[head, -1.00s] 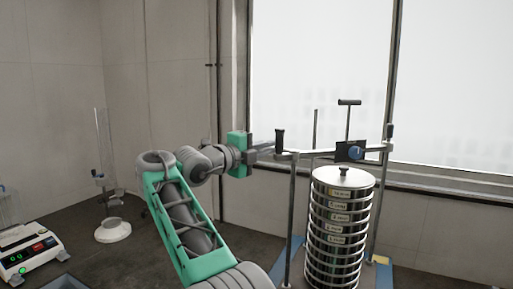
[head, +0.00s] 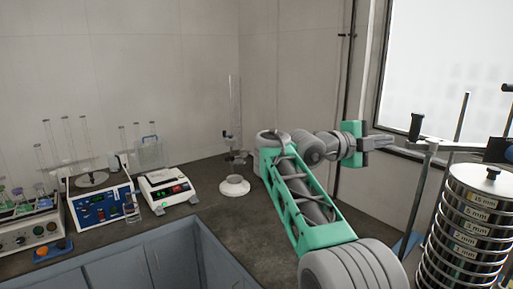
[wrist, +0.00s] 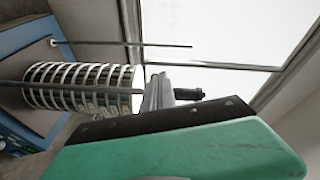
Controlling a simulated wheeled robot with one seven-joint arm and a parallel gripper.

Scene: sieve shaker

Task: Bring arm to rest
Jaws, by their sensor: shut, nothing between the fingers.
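My gripper (head: 384,139) is at the end of my green and grey arm, in the right half of the head view. Its fingers are shut with nothing held, and point right toward the sieve shaker. The sieve stack (head: 466,232), round metal sieves with size labels and a lid, stands upright at the right edge. The shaker's black handle (head: 416,127) is just right of the fingertips in the picture; whether they touch cannot be told. In the wrist view the shut fingers (wrist: 159,92) show beside the black handle (wrist: 188,94), with the sieve stack (wrist: 85,85) behind, lying sideways in the picture.
A glass column on a white base (head: 234,186) stands in the corner. A white balance (head: 168,190), a blue instrument (head: 102,206) and glassware fill the left bench. A window (head: 440,70) is behind the shaker. The bench (head: 205,205) between balance and column is bare.

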